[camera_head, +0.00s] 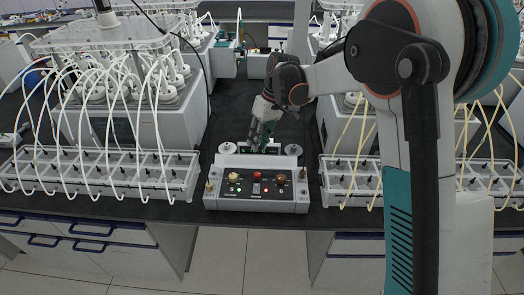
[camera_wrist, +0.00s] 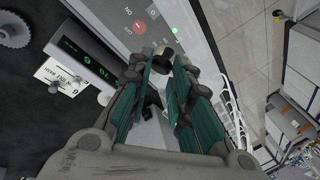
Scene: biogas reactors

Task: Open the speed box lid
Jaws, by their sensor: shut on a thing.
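The speed box appears to be the light grey control box (camera_head: 257,201) at the front middle of the bench, with colored buttons on its sloped face. My gripper (camera_head: 264,140) reaches down at its back edge. The wrist view shows my gripper's teal fingers (camera_wrist: 165,75) close around a small grey and dark part (camera_wrist: 152,100), which I take for the lid of the speed box. The fingers hide much of it, and I cannot tell how far the lid is raised. A round metal knob (camera_wrist: 162,62) shows at the fingertips.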

